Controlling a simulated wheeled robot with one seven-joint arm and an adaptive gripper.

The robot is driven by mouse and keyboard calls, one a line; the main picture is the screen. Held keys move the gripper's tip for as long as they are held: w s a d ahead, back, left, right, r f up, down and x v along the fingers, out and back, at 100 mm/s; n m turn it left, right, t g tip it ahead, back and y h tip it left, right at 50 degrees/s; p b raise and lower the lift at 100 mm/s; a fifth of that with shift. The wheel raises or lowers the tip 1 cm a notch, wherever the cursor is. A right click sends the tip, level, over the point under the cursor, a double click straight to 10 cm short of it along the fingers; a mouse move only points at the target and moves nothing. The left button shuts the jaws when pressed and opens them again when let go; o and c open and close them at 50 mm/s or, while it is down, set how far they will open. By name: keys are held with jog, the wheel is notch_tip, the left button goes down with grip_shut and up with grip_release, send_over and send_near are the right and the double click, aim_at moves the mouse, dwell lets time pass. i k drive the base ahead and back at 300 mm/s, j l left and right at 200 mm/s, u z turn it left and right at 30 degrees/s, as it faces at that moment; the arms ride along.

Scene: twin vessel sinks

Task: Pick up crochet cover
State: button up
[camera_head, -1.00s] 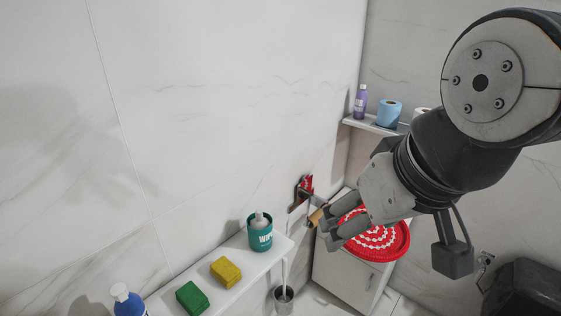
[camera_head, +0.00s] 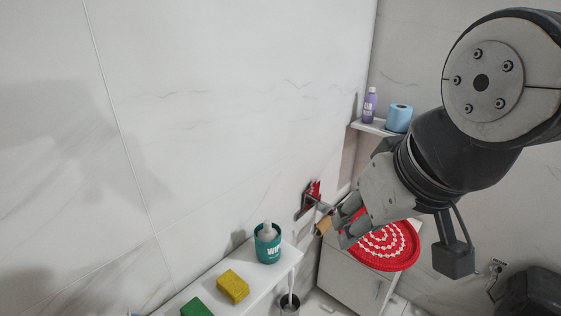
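The crochet cover is a round red piece with white rings (camera_head: 392,249). It lies on top of a white cabinet (camera_head: 352,283) at the lower right of the middle. My gripper (camera_head: 335,229) is in front of the cover's upper left part and hides some of it. The gripper's fingers point down and left, and a small tan cylindrical piece (camera_head: 323,226) shows at their tips. I cannot tell whether the fingers hold this piece or it lies behind them.
A ledge (camera_head: 258,288) carries a teal wipes tub (camera_head: 268,243), a yellow sponge (camera_head: 232,287) and a green sponge (camera_head: 197,308). A wall shelf (camera_head: 372,127) holds a purple bottle (camera_head: 370,105) and a blue roll (camera_head: 398,118). A red item (camera_head: 311,197) is at the wall.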

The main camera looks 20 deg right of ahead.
aim_at(395, 247)
jog(key=i+j+z, duration=0.15)
jog(key=i+z, duration=0.2)
jog(key=i+j+z, duration=0.35)
jog(key=k+l+z, duration=0.1)
jog(key=z, duration=1)
